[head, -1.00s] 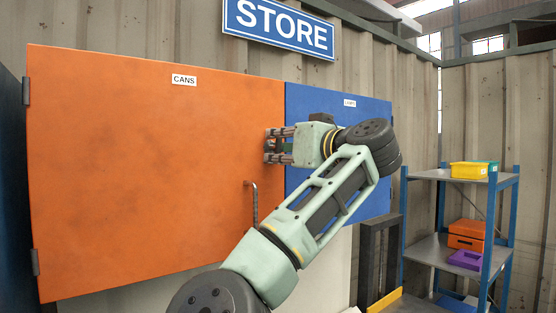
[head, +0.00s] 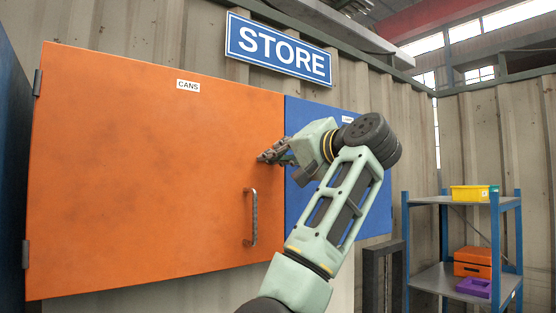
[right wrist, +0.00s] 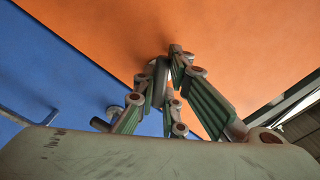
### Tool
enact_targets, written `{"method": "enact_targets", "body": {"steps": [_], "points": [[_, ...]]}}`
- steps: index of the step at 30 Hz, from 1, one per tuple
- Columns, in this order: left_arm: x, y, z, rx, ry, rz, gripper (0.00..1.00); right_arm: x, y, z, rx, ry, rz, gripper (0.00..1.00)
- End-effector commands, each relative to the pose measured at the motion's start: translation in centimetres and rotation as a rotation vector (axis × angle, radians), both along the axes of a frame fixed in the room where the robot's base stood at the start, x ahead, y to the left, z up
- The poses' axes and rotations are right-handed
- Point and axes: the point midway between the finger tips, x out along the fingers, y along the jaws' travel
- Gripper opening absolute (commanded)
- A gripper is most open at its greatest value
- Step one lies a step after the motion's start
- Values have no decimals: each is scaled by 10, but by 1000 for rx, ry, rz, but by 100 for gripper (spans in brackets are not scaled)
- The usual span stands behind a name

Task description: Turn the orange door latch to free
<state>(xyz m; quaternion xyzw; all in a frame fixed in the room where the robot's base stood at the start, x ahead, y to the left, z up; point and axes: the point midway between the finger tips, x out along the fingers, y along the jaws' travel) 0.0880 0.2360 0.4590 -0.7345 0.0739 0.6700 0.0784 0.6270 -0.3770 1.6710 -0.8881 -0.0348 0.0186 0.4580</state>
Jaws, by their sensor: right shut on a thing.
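The orange door (head: 150,180), labelled CANS, is flat in its frame beside the blue door. My right gripper (head: 268,154) is at its right edge, near the seam with the blue door, and is tilted. In the right wrist view the fingers (right wrist: 168,82) are closed around a dark grey latch piece (right wrist: 159,76) in front of the orange door (right wrist: 220,40). The fingers hide most of the latch, so its exact angle is hard to tell. My left gripper is not in view.
A bar handle (head: 251,217) is on the orange door below my gripper. The blue door (head: 300,125) is to the right, partly behind my arm. A shelf rack (head: 440,278) with a yellow bin (head: 472,194) and an orange box (head: 470,262) stands farther right.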

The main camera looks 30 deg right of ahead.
Motion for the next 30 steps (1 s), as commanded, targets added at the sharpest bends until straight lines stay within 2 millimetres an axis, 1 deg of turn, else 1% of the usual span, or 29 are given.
{"method": "enact_targets", "body": {"steps": [6, 15, 22, 30], "points": [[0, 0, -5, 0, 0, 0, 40, -1, -1, -1, 205, 14, -1, 0], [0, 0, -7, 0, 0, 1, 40, -1, -1, -1, 446, 33, -2, 0], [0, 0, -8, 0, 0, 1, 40, 0, -1, -1, 565, 42, -3, 0], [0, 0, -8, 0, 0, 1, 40, 0, -2, -1, 626, 48, -2, 0]]}}
